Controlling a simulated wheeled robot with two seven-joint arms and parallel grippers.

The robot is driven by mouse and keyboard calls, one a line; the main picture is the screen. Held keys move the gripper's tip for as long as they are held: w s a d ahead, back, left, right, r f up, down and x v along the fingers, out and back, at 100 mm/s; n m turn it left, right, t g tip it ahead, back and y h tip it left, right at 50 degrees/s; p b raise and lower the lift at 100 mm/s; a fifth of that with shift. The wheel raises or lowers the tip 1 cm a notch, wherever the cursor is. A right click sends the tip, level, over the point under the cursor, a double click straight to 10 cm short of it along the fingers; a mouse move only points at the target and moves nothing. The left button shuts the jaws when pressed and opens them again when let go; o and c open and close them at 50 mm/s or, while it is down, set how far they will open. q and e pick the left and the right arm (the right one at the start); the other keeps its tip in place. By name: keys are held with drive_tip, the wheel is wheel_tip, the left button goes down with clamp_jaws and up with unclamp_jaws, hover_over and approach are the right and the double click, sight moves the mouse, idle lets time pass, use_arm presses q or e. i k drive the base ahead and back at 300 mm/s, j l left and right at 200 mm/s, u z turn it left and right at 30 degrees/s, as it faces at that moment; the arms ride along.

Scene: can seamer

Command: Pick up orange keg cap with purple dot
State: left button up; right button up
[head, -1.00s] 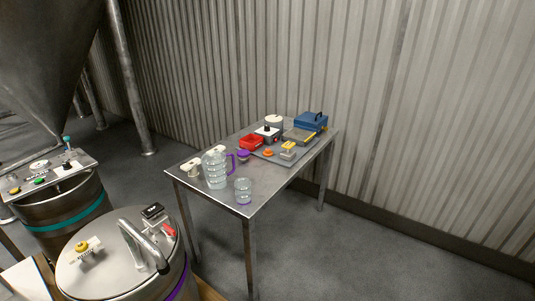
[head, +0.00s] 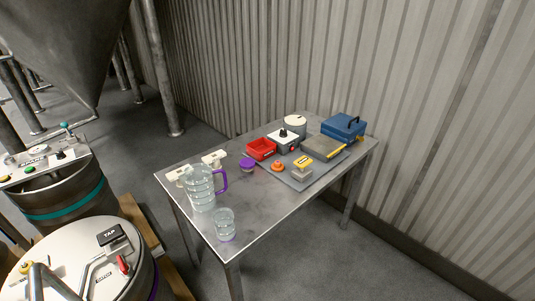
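A small orange round object (head: 278,166) sits on the grey mat (head: 304,185) on the metal table. It looks like a cap, but at this size I cannot see a purple dot on it. A yellow-orange cap (head: 26,268) shows on the lid of the near keg (head: 70,262) at the lower left, and its top is too small to read for a dot. Neither of my grippers is in view.
The metal table (head: 262,208) also holds a clear pitcher with a purple handle (head: 200,190), a glass (head: 225,225), a purple-lidded jar (head: 247,164), a red bin (head: 261,149), a yellow-topped block (head: 302,166) and a blue toolbox (head: 343,127). Floor is clear at the lower right.

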sight(276, 166)
drive_tip(key=i+l+u, duration=0.15)
drive_tip(key=l, duration=0.2)
drive_tip(key=i+l+u, duration=0.35)
drive_tip(key=l, duration=0.4)
drive_tip(key=i+l+u, duration=0.2)
drive_tip(key=l, duration=0.25)
drive_tip(key=i+l+u, duration=0.15)
drive_tip(key=l, duration=0.3)
drive_tip(key=i+l+u, duration=0.2)
drive_tip(key=l, duration=0.25)
drive_tip(key=k+j, duration=0.05)
drive_tip(key=k, duration=0.05)
